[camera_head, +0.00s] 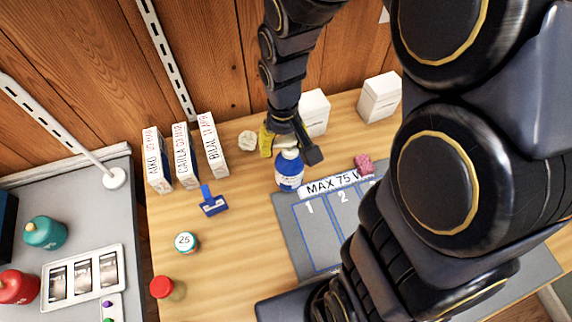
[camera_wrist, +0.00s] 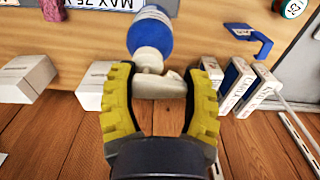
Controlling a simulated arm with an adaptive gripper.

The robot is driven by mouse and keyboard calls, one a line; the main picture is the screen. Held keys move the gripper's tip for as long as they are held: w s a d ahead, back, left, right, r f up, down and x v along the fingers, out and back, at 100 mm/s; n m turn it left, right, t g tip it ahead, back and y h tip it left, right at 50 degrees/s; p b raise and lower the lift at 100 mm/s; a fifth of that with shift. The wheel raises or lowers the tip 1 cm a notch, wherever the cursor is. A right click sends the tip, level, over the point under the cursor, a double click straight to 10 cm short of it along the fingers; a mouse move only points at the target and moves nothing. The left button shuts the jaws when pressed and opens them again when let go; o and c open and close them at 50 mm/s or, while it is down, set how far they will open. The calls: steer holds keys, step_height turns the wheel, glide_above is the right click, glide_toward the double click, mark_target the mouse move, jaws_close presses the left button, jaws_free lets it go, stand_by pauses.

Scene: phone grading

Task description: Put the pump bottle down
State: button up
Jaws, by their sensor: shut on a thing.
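The blue pump bottle (camera_head: 289,172) with a white label and white top is near the middle of the wooden table, just behind the grey mat, in the head view. My gripper (camera_head: 287,143) has yellow-padded fingers and is shut on the bottle's white pump head. In the wrist view, my gripper (camera_wrist: 165,80) has the white pump head between its fingers, and the blue body of the pump bottle (camera_wrist: 150,38) extends beyond them. The bottle looks roughly upright. I cannot tell whether its base touches the table.
The grey numbered mat (camera_head: 284,212) bears a "MAX 75" strip (camera_head: 325,186) and a pink block (camera_head: 364,163). White boxes (camera_head: 379,98) stand behind. Labelled upright boxes (camera_head: 185,155), a blue stand (camera_head: 213,205) and a round tin (camera_head: 186,242) are left. Wood between tin and mat is clear.

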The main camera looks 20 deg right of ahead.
steer(key=shift+f, duration=2.45)
steer(key=o, duration=1.1)
steer(key=shift+f, duration=0.1)
step_height(320, 180, up, 12)
steer(key=shift+f, duration=0.1)
steer(key=shift+g, duration=0.9)
steer(key=s+r, duration=0.1)
steer(key=s, duration=0.5)
steer(key=s+r, duration=0.2)
steer(key=s, duration=0.4)
steer(key=s+r, duration=0.1)
steer(key=s, duration=0.4)
steer(key=shift+s+a+r, duration=0.15)
steer(key=shift+s+a, duration=0.15)
steer(key=shift+s, duration=0.1)
